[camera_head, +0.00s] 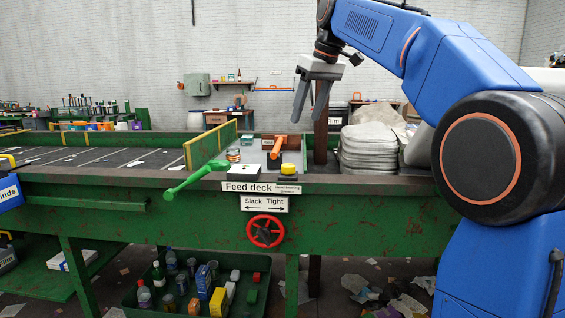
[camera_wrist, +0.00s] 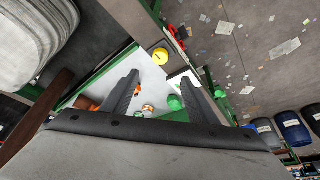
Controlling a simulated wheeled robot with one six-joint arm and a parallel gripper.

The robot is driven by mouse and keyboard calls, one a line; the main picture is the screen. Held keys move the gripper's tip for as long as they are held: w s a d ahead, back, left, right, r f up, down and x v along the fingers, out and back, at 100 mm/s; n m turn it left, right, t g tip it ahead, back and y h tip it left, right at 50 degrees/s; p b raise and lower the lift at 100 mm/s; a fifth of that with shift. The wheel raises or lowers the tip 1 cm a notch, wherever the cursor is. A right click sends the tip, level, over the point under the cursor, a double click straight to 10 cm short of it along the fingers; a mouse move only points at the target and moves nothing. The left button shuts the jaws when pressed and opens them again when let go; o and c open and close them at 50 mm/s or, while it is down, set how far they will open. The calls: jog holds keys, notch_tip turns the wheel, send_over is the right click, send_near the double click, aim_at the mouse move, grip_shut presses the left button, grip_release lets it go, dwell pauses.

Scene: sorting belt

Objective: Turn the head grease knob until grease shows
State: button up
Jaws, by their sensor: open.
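A yellow knob (camera_head: 289,169) sits at the near edge of the feed deck, above a small white label (camera_head: 287,189) whose print is too small to read surely. The knob also shows in the wrist view (camera_wrist: 160,56), beyond the fingertips. No grease can be made out around it. My gripper (camera_head: 309,118) is open and empty, pointing down above the deck and apart from the knob. Its two fingers also show in the wrist view (camera_wrist: 160,78).
A red handwheel (camera_head: 266,231) is below. Grey stacked sheets (camera_head: 370,148) and a brown post (camera_head: 321,145) are right.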

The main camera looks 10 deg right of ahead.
aim_at(288, 165)
jog(key=x, duration=1.7)
jog(key=shift+w+a+f, duration=0.1)
jog(key=shift+w+a, duration=0.05)
jog(key=shift+w, duration=0.05)
jog(key=c, duration=1)
